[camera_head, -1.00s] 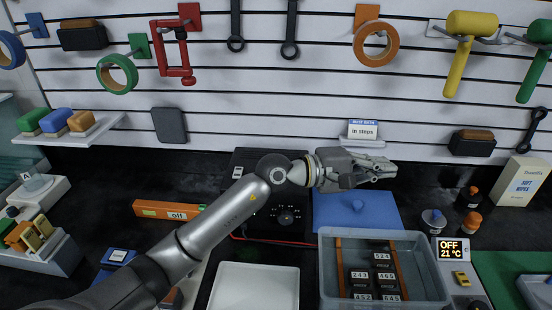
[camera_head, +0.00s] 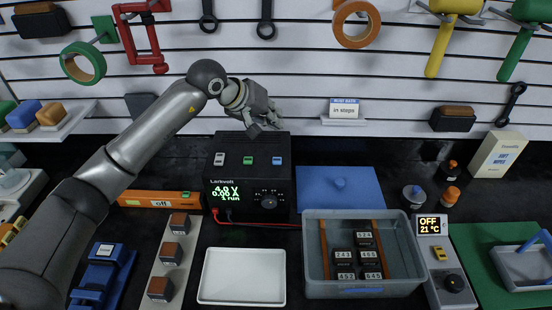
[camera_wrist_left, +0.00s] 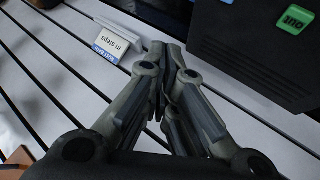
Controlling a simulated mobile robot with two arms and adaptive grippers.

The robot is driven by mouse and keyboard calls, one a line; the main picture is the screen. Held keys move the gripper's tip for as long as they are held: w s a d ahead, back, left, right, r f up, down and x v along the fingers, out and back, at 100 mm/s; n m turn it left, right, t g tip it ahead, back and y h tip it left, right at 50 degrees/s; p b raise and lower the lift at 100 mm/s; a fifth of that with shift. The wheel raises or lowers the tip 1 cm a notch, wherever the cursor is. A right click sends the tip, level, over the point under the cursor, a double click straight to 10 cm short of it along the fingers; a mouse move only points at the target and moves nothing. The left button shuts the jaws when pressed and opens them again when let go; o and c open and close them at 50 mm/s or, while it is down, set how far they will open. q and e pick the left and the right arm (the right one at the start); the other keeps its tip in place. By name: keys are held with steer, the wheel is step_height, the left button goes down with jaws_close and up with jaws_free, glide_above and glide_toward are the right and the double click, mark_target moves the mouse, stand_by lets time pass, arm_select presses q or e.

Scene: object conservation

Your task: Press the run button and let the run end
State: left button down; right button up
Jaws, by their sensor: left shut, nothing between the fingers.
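The black Larkvolt power supply (camera_head: 250,165) stands at the back centre of the bench. Its green display (camera_head: 224,194) reads 4.0 V, 0.00 A and "1 run". On its top are a white button (camera_head: 219,159), a green button (camera_head: 248,160) and a blue button (camera_head: 277,160); their labels are too small to read here. My left gripper (camera_head: 266,130) is shut and empty, raised by the supply's back edge, behind the buttons. In the left wrist view a green button (camera_wrist_left: 296,18) with upside-down lettering shows at upper right, apart from the closed fingers (camera_wrist_left: 172,65). My right gripper is out of view.
A blue mat (camera_head: 342,188), a clear bin (camera_head: 362,290) with labelled blocks, and a white tray (camera_head: 241,300) lie around the supply. A controller (camera_head: 432,240) reads OFF, 21 °C. The slatted wall (camera_head: 290,95) with hanging tools rises close behind.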

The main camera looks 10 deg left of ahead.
arm_select(q)
steer(key=b, duration=0.4)
glide_above(274, 158)
step_height(274, 158, down, 8)
steer(key=shift+r, duration=0.15)
steer(key=shift+f+b, duration=0.5)
steer(key=shift+f, duration=0.1)
steer(key=shift+d, duration=0.1)
stand_by(0.7)
steer(key=shift+f+b, duration=0.4)
steer(key=shift+b, duration=0.35)
steer(key=shift+f+b, duration=0.4)
steer(key=shift+b, duration=0.2)
stand_by(0.4)
stand_by(0.4)
steer(key=shift+r, duration=0.8)
